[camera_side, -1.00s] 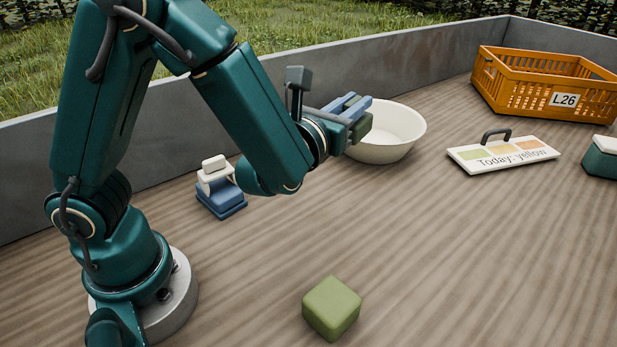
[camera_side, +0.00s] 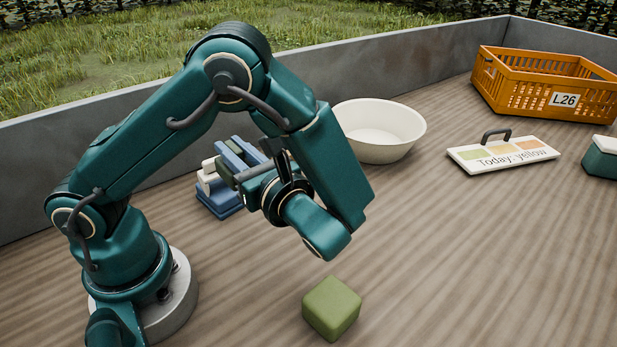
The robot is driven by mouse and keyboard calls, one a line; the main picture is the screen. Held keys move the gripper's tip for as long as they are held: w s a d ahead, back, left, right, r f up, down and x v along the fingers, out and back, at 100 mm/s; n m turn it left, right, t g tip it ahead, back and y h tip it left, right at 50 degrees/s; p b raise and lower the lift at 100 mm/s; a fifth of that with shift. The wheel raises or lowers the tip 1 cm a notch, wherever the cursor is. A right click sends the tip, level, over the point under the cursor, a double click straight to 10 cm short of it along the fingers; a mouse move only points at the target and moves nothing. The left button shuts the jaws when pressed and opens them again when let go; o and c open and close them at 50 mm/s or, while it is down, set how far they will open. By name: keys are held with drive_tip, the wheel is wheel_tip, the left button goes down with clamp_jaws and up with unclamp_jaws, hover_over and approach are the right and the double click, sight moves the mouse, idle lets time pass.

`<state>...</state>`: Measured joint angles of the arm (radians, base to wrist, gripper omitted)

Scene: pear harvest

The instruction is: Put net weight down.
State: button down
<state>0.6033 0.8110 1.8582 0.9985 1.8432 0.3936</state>
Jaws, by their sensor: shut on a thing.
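A blue block with a white upper part (camera_side: 222,204), which looks like the net weight, stands upright on the wooden floor near the back wall, left of centre. My gripper (camera_side: 226,164) is over it, pointing to the left, and is shut on its white top. The fingers hide much of that top. The base appears to rest on the floor, but I cannot tell whether it is slightly lifted.
A green cube (camera_side: 332,308) lies at the front. A white bowl (camera_side: 408,124), a "Today: yellow" board (camera_side: 505,155) with a dark handle, an orange crate (camera_side: 544,92) marked L26 and a teal and white object (camera_side: 603,160) stand to the right. The middle right floor is clear.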

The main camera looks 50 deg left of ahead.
drive_tip(key=s+f+n+g+h, duration=0.2)
drive_tip(key=s+f+n+g, duration=0.1)
drive_tip(key=s+n+g, duration=0.4)
drive_tip(key=d+f+n+g+h, duration=0.3)
drive_tip(key=d+n+g+h, duration=0.85)
drive_tip(key=h, duration=0.75)
drive_tip(key=w+d+r+n+t+h, duration=0.3)
drive_tip(key=w+n+t+h, duration=0.6)
drive_tip(key=w+n+h, duration=0.25)
drive_tip(key=w+a+r+n+t+h, duration=0.35)
drive_tip(key=w+a+n+t, duration=0.2)
drive_tip(key=w+t, duration=0.4)
drive_tip(key=d+f, duration=0.2)
drive_tip(key=d, duration=0.2)
drive_tip(key=d+f, duration=0.3)
drive_tip(key=d, duration=0.1)
drive_tip(key=w+d+f, duration=0.1)
drive_tip(key=d+f, duration=0.1)
drive_tip(key=d, duration=0.1)
drive_tip(key=shift+d+f, duration=0.3)
drive_tip(key=shift+d, duration=0.1)
drive_tip(key=shift+f, duration=2)
drive_tip(key=shift+f, duration=0.1)
